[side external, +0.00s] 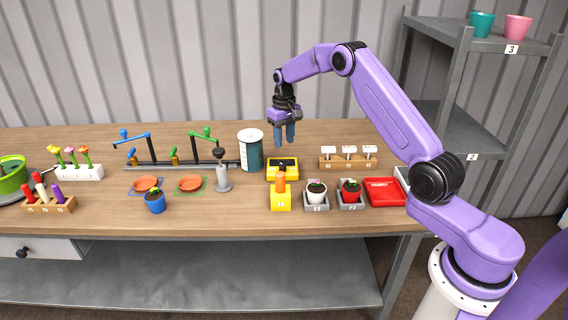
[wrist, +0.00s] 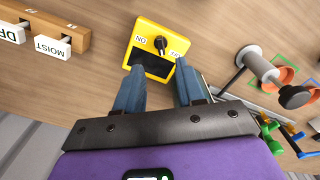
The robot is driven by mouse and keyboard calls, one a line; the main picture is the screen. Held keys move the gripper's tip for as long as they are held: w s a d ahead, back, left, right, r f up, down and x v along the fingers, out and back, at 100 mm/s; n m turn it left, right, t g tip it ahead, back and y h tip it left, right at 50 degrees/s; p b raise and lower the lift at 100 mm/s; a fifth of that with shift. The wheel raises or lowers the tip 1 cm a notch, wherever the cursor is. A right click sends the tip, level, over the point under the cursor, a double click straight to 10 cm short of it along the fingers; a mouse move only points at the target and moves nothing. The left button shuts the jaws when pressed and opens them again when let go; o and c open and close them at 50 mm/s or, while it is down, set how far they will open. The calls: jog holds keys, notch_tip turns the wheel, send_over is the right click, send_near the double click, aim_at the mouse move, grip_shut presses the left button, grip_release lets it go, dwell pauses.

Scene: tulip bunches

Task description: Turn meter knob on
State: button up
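The yellow meter (side external: 283,175) lies on the wooden table near its middle. In the wrist view the meter (wrist: 142,28) shows a black knob (wrist: 160,44) between the ON and OFF labels, above a dark display. I cannot tell for sure which label the knob points at. My gripper (side external: 284,143) hangs above the meter, pointing down, clear of it. In the wrist view my gripper (wrist: 160,72) has its two blue fingers apart with nothing between them. The fingertips reach over the display side of the meter, and the knob lies just beyond them.
A yellow holder with an orange-topped tool (side external: 281,200) stands just in front of the meter. A dark green canister (side external: 250,152) and a grey stand (side external: 222,180) are to its left. A wooden sign rack (side external: 348,162), potted plants (side external: 317,190) and a red tray (side external: 385,192) are right.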

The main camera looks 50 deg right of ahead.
aim_at(284, 166)
notch_tip(284, 166, down, 10)
jog(key=shift+r, duration=0.1)
dwell(0.4)
grip_shut()
